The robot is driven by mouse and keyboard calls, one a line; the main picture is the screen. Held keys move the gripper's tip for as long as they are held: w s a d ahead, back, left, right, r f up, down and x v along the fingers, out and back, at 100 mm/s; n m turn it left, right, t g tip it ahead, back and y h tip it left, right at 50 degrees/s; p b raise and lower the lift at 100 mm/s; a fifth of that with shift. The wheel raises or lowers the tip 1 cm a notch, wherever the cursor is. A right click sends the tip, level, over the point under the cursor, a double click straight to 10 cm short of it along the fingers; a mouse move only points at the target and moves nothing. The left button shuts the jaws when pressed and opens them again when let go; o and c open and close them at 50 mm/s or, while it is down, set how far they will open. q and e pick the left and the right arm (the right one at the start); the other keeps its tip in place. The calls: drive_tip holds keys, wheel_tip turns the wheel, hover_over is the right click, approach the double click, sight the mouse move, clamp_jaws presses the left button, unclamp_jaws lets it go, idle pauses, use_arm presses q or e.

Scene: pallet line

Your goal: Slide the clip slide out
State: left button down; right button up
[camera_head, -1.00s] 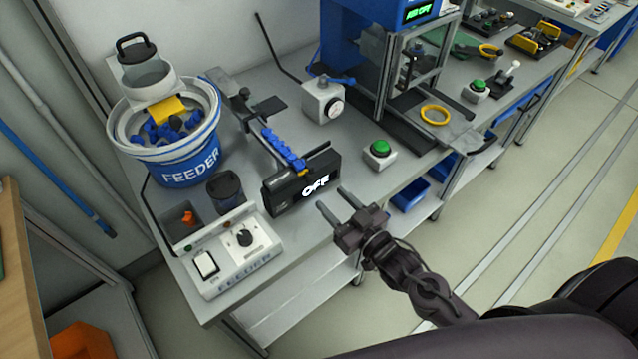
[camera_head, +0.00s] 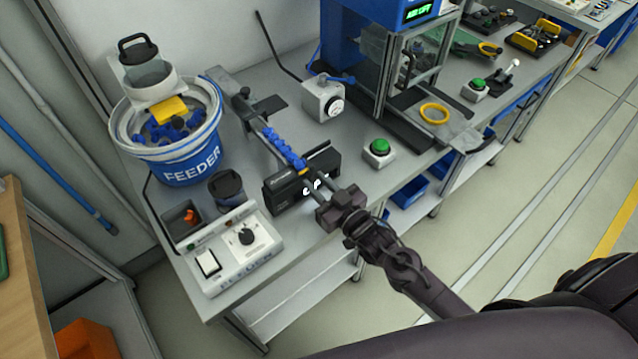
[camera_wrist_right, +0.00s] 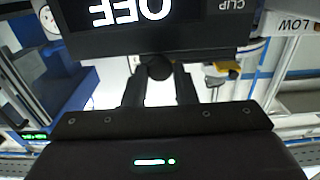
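The clip slide is a black box unit (camera_head: 285,196) with white OFF lettering, standing at the front edge of the bench at the end of a rail with blue clips (camera_head: 285,150). In the right wrist view its black front (camera_wrist_right: 215,38) carries an upside-down OFF and the word CLIP. A round black knob (camera_wrist_right: 159,68) sits below that front. My right gripper (camera_head: 314,188) is at the unit's front and partly covers the lettering. Its two fingers are apart, one on each side of the knob; I cannot tell whether they touch it. My left gripper is not in view.
A feeder control box (camera_head: 232,250) and a blue feeder bowl (camera_head: 190,172) stand to the left. A green button (camera_head: 380,147) is to the right, with a white dial box (camera_head: 323,98) behind. A yellow ring (camera_head: 434,112) lies by the press. Floor (camera_head: 520,250) is open at right.

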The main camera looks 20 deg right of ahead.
clamp_jaws()
drive_tip(key=w+d, duration=0.1)
drive_tip(key=d, duration=0.4)
drive_tip(key=w+d, duration=0.1)
drive_tip(key=d, duration=0.1)
drive_tip(key=shift+w+d, duration=0.25)
drive_tip(key=shift+w, duration=0.1)
drive_tip(key=shift+r, duration=0.1)
drive_tip(key=shift+o, duration=1.8)
unclamp_jaws()
drive_tip(key=o, duration=0.4)
drive_tip(key=shift+d, duration=0.1)
